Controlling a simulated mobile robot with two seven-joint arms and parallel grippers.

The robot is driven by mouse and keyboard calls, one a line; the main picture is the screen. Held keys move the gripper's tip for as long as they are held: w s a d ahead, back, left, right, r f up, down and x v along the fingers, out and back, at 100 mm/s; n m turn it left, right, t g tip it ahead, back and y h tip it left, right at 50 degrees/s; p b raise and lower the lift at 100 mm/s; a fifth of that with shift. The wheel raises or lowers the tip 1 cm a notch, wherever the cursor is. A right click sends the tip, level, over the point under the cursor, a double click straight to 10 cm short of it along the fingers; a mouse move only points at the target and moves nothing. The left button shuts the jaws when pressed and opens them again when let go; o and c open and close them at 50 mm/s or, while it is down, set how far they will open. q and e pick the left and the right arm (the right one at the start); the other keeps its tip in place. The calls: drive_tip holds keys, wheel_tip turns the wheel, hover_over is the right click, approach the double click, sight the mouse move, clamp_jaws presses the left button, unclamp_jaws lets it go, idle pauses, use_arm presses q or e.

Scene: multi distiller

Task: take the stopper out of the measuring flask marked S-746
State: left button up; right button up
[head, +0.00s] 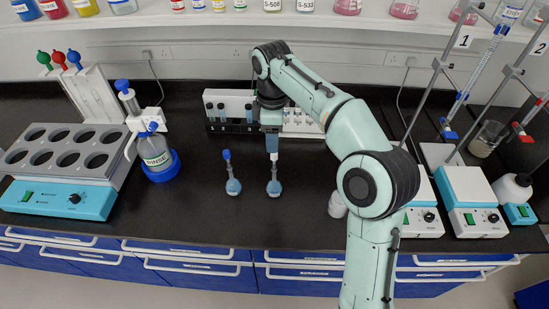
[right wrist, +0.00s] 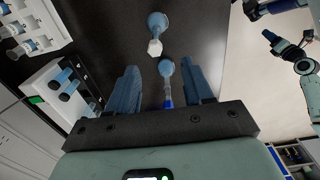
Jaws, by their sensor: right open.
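Two small flasks with blue liquid stand upright on the black bench. The left flask (head: 233,187) has a blue stopper (head: 227,154); the right flask (head: 274,188) has a pale, whitish top (head: 273,157). Any markings on them are too small to read, so I cannot tell which is S-746. My right gripper (head: 272,147) is open and empty, pointing down just above the right flask. In the right wrist view, the pale-topped flask (right wrist: 157,24) lies ahead of the spread fingertips (right wrist: 160,72). The blue-stoppered flask (right wrist: 166,68) shows between the fingers, beyond them. My left gripper is not seen in the head view.
Racks of vials (head: 217,127) stand behind the flasks. A rinse bottle (head: 155,152) in a blue ring and a heating block (head: 60,198) are at left. Stirrers (head: 470,190) and burette stands are at right. The bench in front of the flasks is clear.

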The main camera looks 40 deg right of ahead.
sight(274, 158)
drive_tip(key=shift+d+f, duration=0.1)
drive_tip(key=shift+f, duration=0.8)
drive_tip(key=shift+w+f, duration=0.2)
drive_tip(key=shift+f, duration=0.35)
drive_tip(key=f, duration=0.1)
drive_tip(key=f+b, duration=0.1)
drive_tip(key=f, duration=0.3)
drive_tip(key=shift+d, duration=0.25)
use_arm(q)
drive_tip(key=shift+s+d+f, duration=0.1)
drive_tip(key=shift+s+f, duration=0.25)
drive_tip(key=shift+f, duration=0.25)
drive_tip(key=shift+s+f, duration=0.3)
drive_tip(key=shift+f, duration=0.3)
use_arm(e)
clamp_jaws()
